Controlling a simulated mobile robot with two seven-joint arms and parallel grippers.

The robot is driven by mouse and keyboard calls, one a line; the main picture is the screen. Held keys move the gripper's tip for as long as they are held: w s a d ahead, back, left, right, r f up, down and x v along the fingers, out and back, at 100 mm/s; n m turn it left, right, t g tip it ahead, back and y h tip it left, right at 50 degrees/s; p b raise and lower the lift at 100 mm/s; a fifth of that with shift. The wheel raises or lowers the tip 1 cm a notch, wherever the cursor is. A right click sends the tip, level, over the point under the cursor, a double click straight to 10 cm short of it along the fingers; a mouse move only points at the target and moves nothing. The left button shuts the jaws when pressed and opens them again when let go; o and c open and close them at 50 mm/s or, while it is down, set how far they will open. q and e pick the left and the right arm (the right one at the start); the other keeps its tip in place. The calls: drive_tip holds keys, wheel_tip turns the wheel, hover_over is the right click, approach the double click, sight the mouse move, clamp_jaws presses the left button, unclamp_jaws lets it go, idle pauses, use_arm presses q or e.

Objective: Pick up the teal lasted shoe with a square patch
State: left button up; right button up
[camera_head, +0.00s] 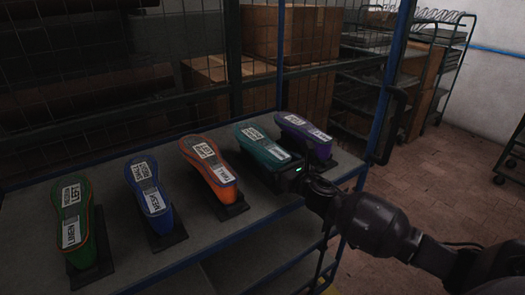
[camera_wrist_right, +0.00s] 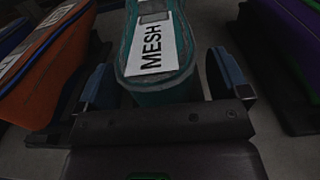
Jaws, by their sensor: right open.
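The teal lasted shoe (camera_head: 259,147) lies on the shelf, fourth from the left in a row of shoes. It has white labels on top and a small greyish patch between them, whose shape is too small to tell in the head view. In the right wrist view the teal shoe (camera_wrist_right: 171,98) points its near end at me, with a label reading MESH. My right gripper (camera_head: 289,175) is at that near end. In the wrist view its open fingers (camera_wrist_right: 163,80) stand on either side of the shoe end, with gaps showing. My left gripper is not in view.
An orange shoe (camera_head: 208,168) stands left of the teal one and a purple shoe (camera_head: 305,135) stands right, both close by. A blue shoe (camera_head: 150,192) and a green shoe (camera_head: 75,222) are farther left. A blue rack post (camera_head: 391,85) rises at the right.

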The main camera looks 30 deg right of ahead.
drive_tip(key=shift+c, duration=0.2)
drive_tip(key=shift+r, duration=0.1)
drive_tip(key=c, duration=1.6)
drive_tip(key=shift+o, duration=0.2)
wheel_tip(320, 180, up, 20)
drive_tip(key=p, duration=0.3)
